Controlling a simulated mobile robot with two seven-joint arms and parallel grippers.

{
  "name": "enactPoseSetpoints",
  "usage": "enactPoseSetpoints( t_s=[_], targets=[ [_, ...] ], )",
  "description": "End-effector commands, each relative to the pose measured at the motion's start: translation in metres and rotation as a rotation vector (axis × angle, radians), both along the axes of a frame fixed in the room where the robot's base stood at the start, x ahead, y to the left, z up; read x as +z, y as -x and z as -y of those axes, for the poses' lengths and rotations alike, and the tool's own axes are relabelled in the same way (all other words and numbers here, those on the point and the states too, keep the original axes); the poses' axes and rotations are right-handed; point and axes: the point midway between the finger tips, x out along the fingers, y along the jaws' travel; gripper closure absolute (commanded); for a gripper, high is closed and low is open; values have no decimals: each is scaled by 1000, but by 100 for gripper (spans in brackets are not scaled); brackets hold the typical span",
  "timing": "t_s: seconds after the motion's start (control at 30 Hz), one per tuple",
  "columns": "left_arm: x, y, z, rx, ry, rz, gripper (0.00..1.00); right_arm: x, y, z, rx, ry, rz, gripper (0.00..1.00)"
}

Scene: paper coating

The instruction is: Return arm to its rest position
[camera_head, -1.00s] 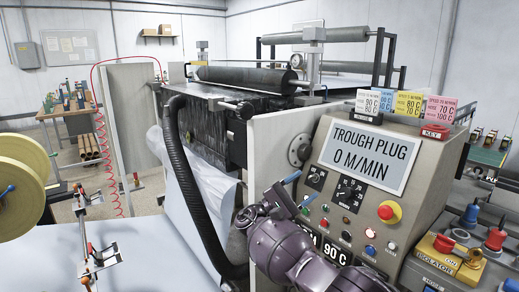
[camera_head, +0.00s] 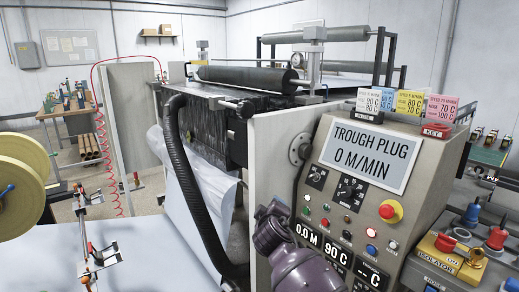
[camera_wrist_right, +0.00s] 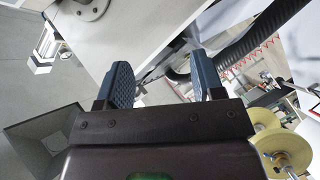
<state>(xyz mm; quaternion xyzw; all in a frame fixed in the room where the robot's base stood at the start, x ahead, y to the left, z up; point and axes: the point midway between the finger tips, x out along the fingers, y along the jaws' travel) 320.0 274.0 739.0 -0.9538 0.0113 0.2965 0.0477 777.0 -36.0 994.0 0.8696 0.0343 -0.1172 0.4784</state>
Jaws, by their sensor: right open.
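My right arm (camera_head: 290,252), dark purple, comes up from the bottom edge of the head view, in front of the lower left of the control panel (camera_head: 326,185). Its gripper fingers cannot be made out there. In the right wrist view my right gripper (camera_wrist_right: 164,82) is open, its two blue ribbed fingers well apart with nothing held between them. A pale panel (camera_wrist_right: 150,40) and a dark ribbed hose (camera_wrist_right: 262,35) lie beyond the fingers. My left gripper is not in view.
The control panel carries knobs, lamps, a red button (camera_head: 390,211) and a sign (camera_head: 367,155) reading "TROUGH PLUG 0 M/MIN". A black hose (camera_head: 184,175) hangs left of the arm. Isolator switches (camera_head: 450,245) stand at right. A yellow reel (camera_head: 20,190) stands at far left.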

Motion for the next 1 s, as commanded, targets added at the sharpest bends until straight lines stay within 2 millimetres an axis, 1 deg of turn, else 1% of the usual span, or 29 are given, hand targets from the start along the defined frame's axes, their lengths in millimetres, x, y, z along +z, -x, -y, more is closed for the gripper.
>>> enactPoseSetpoints(
  t_s=[0.03, 0.1, 0.27, 0.47, 0.5, 0.57, 0.77, 0.97, 1.0],
  targets=[
    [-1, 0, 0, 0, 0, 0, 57, -14, 12, 7, 24, -85, -5, 38],
    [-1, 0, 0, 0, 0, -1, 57, -27, 28, 15, 55, -199, -3, 38],
    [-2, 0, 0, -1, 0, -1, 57, -54, 68, 38, 93, -429, 1, 38],
    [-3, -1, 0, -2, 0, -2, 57, -83, 125, 76, 96, -655, 6, 38],
    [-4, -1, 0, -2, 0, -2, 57, -89, 137, 84, 91, -691, 6, 38],
    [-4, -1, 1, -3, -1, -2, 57, -98, 155, 96, 81, -741, 5, 38],
    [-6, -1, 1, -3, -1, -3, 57, -128, 220, 138, 22, -855, -13, 38],
    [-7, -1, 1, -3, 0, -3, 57, -166, 291, 178, -78, -897, -74, 38],
    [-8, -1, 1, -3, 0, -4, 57, -175, 306, 186, -101, -897, -92, 38]
  ],
)
